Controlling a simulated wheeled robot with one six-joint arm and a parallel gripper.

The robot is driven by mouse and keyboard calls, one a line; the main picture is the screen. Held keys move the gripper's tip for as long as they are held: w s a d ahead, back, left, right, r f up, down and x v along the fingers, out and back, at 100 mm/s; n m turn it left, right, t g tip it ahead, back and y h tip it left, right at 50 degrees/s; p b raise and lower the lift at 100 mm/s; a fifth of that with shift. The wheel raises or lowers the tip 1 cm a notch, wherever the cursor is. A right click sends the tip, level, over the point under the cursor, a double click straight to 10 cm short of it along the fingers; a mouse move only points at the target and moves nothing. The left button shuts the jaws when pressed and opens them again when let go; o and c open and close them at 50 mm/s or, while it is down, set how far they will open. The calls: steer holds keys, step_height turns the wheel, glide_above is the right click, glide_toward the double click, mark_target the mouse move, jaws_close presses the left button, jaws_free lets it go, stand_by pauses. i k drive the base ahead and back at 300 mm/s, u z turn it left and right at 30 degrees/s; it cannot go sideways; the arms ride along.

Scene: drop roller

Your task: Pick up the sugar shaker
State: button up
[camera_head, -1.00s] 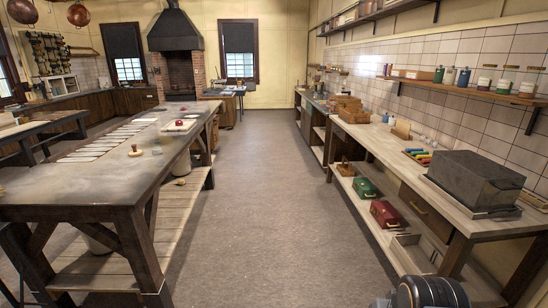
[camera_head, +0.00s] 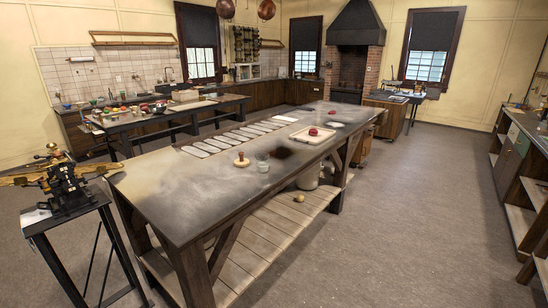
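I cannot pick out the sugar shaker for certain. A small clear glass-like vessel (camera_head: 262,161) stands upright on the near half of the long dark-topped table (camera_head: 190,190); it is too small to tell if it is the shaker. A round wooden piece with a knob (camera_head: 241,160) stands to its left. My gripper is not in view.
A row of pale slips (camera_head: 232,138) and a tray with a red item (camera_head: 312,134) lie on the table. A small stand with a black and brass device (camera_head: 66,185) is at the left. The floor aisle (camera_head: 420,200) to the right is clear.

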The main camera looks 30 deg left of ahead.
mark_target(262, 167)
steer(key=u, duration=0.5)
steer(key=i, duration=1.6)
steer(key=u, duration=2)
steer(key=i, duration=1.3)
steer(key=u, duration=0.95)
